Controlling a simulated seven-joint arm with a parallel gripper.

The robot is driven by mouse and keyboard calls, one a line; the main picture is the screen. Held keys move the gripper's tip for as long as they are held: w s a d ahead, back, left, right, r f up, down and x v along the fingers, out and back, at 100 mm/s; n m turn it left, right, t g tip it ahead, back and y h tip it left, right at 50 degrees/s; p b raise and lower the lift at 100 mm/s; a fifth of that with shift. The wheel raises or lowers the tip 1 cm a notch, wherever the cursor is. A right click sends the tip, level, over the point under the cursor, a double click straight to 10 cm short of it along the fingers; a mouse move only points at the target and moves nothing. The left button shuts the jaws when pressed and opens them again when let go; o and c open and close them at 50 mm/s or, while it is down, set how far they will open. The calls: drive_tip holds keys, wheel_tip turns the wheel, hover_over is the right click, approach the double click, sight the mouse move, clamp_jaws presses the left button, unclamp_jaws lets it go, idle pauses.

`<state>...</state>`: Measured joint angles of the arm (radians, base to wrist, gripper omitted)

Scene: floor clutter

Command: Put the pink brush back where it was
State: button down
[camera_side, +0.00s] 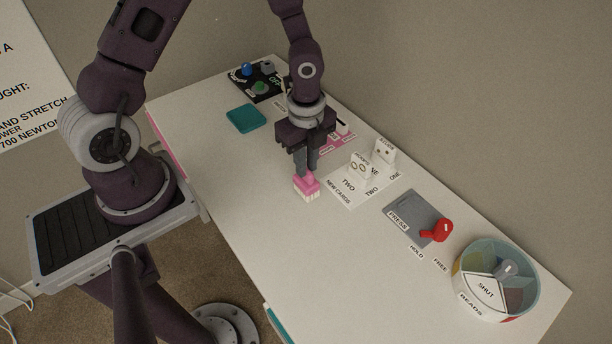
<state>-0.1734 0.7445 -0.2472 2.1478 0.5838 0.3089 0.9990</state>
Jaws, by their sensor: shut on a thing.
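The pink brush (307,184) is a small pink block with pale bristles on its lower side. My gripper (306,170) points down and is shut on the brush's top, near the middle of the white table. I cannot tell whether the bristles touch the table. A pink labelled mat (344,142) lies behind my gripper to the right, partly hidden by it. A teal square pad (246,118) lies to the left of the gripper, clear of it.
A white card sheet (343,201) with upright pieces is right of the brush. Farther right are a grey press plate (405,208) with a red handle (437,231) and a round divided bead container (497,281). A black control panel (259,83) is at the back left. The table's front is clear.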

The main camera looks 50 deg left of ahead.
drive_tip(key=shift+f, duration=1.6)
drive_tip(key=shift+f, duration=0.15)
drive_tip(key=c, duration=1.4)
unclamp_jaws()
drive_tip(key=s+a+r+n+t+y, duration=0.1)
drive_tip(key=s+r+n, duration=0.15)
drive_tip(key=r, duration=0.55)
drive_tip(key=s+r+n+t, duration=0.15)
drive_tip(key=r+n, duration=0.25)
drive_tip(key=r, duration=0.5)
drive_tip(key=s+a+r+n+y, duration=0.1)
drive_tip(key=s+r+n, duration=0.2)
drive_tip(key=r, duration=0.5)
drive_tip(key=s+d+r+n+t, duration=0.1)
drive_tip(key=s+n, duration=0.1)
drive_tip(key=s, duration=0.1)
drive_tip(key=s+r+n+t+h, duration=0.1)
drive_tip(key=s+r+n, duration=0.1)
drive_tip(key=s+n, duration=0.1)
drive_tip(key=s+d+r+n+t+h, duration=0.1)
drive_tip(key=s+r+n, duration=0.1)
drive_tip(key=s+n, duration=0.1)
drive_tip(key=shift+s+d+r+n, duration=0.2)
drive_tip(key=shift+d+r+n, duration=0.05)
drive_tip(key=shift+d, duration=0.05)
